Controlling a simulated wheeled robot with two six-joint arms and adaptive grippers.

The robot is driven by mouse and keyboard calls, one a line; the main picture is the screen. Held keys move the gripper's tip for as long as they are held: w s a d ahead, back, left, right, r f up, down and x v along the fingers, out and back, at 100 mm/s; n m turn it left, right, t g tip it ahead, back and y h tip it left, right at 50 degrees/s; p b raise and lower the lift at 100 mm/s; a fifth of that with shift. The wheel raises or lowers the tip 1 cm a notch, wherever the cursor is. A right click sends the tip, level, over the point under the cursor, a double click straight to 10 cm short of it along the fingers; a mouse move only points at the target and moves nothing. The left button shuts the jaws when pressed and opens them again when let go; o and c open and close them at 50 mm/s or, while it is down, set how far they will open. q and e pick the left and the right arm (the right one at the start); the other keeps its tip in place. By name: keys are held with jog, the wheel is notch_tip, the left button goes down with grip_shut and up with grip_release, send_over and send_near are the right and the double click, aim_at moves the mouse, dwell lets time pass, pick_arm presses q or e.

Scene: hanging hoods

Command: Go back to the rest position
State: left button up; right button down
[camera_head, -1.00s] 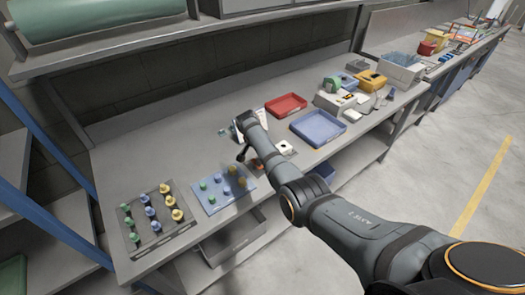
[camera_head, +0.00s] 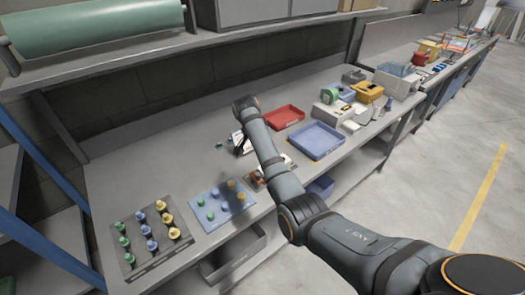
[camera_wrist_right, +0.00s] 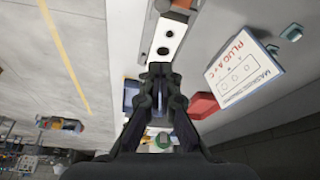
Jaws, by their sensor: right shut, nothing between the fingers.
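My right arm crosses the head view from the lower right, its wrist end up over the back of the workbench (camera_head: 150,165). In the right wrist view my right gripper (camera_wrist_right: 160,72) is shut and empty, with its fingertips together. In the head view the gripper is mostly hidden behind the arm, near a white printed card (camera_head: 238,138). In the wrist view the card (camera_wrist_right: 243,68) stands right of the fingertips, apart from them. A pale plate with dark holes (camera_wrist_right: 172,28) lies beyond the fingertips. My left gripper is in neither view.
A black board (camera_head: 127,262) and a blue board (camera_head: 211,221) hold coloured pegs at front left. A red tray (camera_head: 283,117) and a blue tray (camera_head: 317,140) lie right of the arm. A shelf (camera_head: 120,68) overhangs the back.

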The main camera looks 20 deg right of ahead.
jog(key=s+d+f+n, duration=0.3)
jog(key=s+f+n, duration=0.2)
jog(key=s+f, duration=0.85)
jog(key=s+a+r+n+t+y, duration=0.15)
jog(key=s+n, duration=0.25)
jog(key=s, duration=0.7)
jog(key=s+a+r+n+y, duration=0.15)
jog(key=s+n, duration=0.25)
jog(key=s, duration=0.6)
notch_tip(320, 180, down, 25)
jog(key=s+d+g+b, duration=0.1)
jog(key=s+d, duration=0.1)
jog(key=d, duration=0.1)
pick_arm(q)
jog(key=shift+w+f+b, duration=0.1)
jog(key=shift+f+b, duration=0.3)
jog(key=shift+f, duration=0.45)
pick_arm(e)
jog(key=s+f+g, duration=0.1)
jog(key=s+f, duration=1.7)
jog(key=s, duration=0.1)
jog(key=shift+d+m+h, duration=0.3)
jog(key=shift+d, duration=0.05)
